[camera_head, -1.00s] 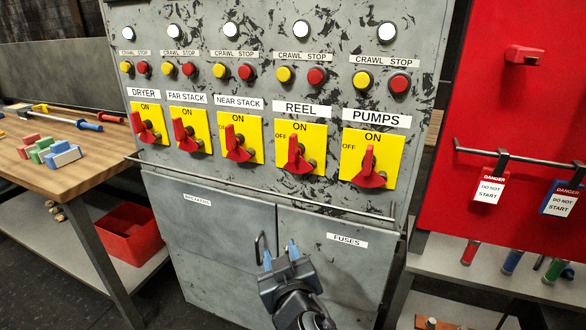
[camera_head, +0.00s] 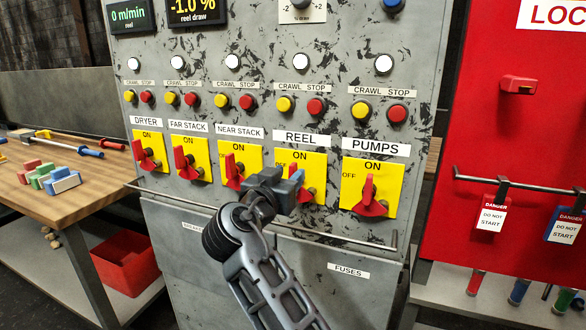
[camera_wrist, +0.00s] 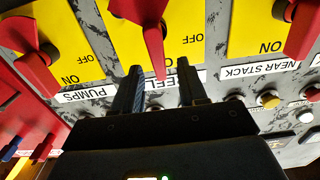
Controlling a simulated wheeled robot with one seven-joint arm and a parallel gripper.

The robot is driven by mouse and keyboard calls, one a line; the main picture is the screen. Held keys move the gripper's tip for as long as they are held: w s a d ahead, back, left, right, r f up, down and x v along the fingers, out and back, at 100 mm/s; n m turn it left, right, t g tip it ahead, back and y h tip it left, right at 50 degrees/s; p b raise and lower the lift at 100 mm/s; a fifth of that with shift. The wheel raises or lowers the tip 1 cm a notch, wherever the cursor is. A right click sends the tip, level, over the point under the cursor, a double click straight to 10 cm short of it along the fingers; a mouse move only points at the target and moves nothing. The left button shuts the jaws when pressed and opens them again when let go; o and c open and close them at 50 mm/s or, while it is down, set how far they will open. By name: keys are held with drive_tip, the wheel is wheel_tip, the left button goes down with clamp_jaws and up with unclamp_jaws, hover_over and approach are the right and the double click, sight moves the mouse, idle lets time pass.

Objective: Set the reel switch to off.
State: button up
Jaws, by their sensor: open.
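The reel switch's yellow plate (camera_head: 318,165) sits under the REEL label (camera_head: 301,139) on the grey panel. My gripper (camera_head: 291,187) is in front of its lower left part and hides most of the red handle in the head view. In the wrist view, which is upside down, the red reel handle (camera_wrist: 151,38) points toward the REEL label, the ON side, with OFF printed to its right. My open gripper (camera_wrist: 159,70) has one finger on each side of the handle's tip in the picture. Whether either finger touches it, I cannot tell.
The near stack switch (camera_head: 239,165) is just left and the pumps switch (camera_head: 368,190) just right. A horizontal rail (camera_head: 345,240) runs below the switches. Crawl and stop buttons sit above. A red lockout board (camera_head: 500,130) stands at the right and a workbench (camera_head: 60,200) at the left.

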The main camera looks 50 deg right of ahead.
sight(291, 172)
drive_tip(key=shift+x, duration=1.8)
clamp_jaws()
